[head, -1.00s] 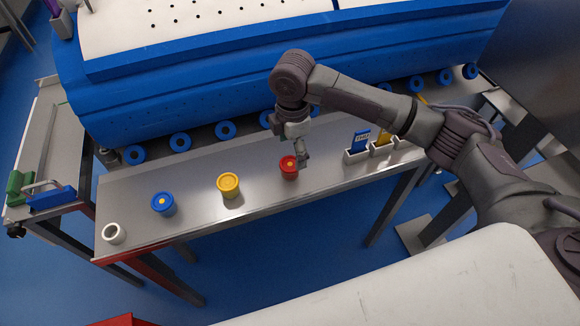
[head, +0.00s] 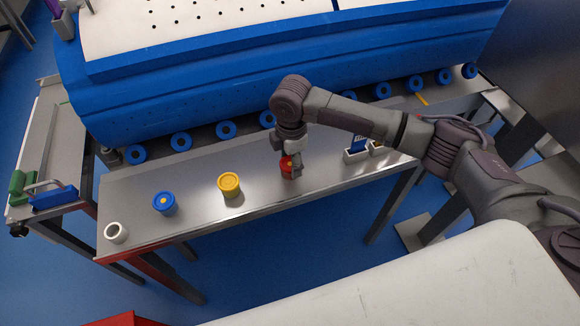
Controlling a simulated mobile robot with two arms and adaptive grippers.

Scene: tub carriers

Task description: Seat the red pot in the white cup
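The red pot (head: 286,168) stands on the metal bench, partly hidden by my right gripper. My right gripper (head: 292,165) points down at the red pot, with a finger in front of its right side. I cannot tell whether its fingers are apart or closed on the pot. The white cup (head: 116,233) stands upright and looks empty at the bench's left end, far left of the red pot. My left gripper is not in view.
A yellow pot (head: 229,184) and a blue pot (head: 164,203) stand on the metal bench (head: 200,215) between the red pot and the white cup. White holders (head: 355,156) with a blue card stand to the right. The blue machine (head: 170,95) runs behind.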

